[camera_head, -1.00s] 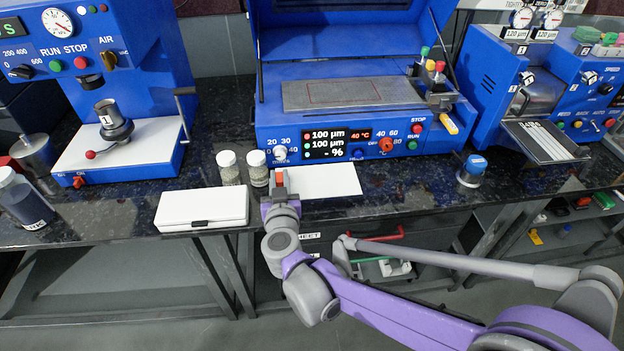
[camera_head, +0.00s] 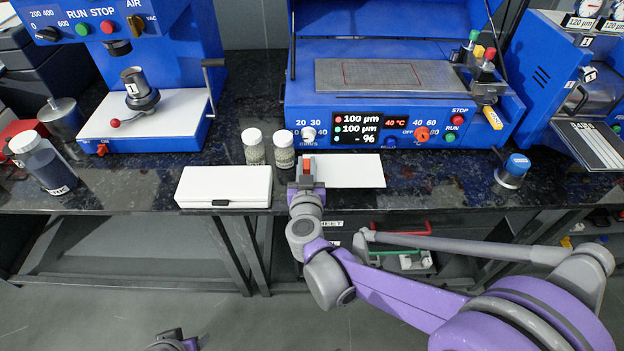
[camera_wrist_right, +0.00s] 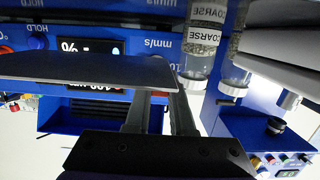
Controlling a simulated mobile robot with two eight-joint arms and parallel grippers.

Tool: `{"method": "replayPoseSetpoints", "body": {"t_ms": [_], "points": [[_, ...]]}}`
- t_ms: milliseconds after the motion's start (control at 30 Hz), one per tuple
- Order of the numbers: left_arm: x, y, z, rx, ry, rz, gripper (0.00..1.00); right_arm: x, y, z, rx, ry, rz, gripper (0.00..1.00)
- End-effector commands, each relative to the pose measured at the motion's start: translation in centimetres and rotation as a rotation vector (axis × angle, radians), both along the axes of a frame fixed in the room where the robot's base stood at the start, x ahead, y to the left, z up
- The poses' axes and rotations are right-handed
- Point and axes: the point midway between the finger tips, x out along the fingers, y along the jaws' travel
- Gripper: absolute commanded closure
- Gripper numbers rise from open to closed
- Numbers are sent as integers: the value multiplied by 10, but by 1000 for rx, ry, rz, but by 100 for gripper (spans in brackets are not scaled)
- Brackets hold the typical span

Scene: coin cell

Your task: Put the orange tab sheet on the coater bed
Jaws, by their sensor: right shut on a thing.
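The white sheet (camera_head: 355,172) is at the bench's front, below the coater's display. Its orange tab (camera_head: 306,168) is at its left end. My right gripper (camera_head: 306,176) is shut on that tab. In the right wrist view the sheet (camera_wrist_right: 85,68) shows as a dark flat panel beside my right gripper's fingers (camera_wrist_right: 160,115). Whether it touches the bench is unclear. The coater bed (camera_head: 430,75) is a bare grey plate with a thin red outline, behind and above the sheet. A dark and purple part of my left arm, probably its gripper (camera_head: 172,341), barely shows at the bottom edge.
Two jars (camera_head: 284,150) stand just behind and left of my right gripper; a white case (camera_head: 225,186) lies at its left. The coater's blue front (camera_head: 300,112) and open lid (camera_head: 375,28) frame the bed. A blue-capped jar (camera_head: 513,170) stands right of the sheet.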

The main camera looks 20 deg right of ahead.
Motion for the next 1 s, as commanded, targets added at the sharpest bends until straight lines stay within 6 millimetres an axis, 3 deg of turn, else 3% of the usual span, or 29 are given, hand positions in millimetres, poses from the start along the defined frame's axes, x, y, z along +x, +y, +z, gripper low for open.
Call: {"method": "replayPoseSetpoints", "body": {"t_ms": [300, 767, 800, 933, 1000], "points": [[1, 0, -18, 0, 6, 0, 50, 0, 0, -45, -1, 0, 0, 100], [2, 0, -22, 0, 8, 0, 50, 0, 0, -51, -1, 0, 0, 100], [2, 0, -22, 0, 8, 0, 50, 0, 0, -51, 0, 0, 0, 75], [1, 0, -21, 0, 7, 0, 50, 0, 0, -50, 0, 0, 0, 51], [1, 0, -21, 0, 7, 0, 50, 0, 0, -50, 0, 0, 0, 48]]}}
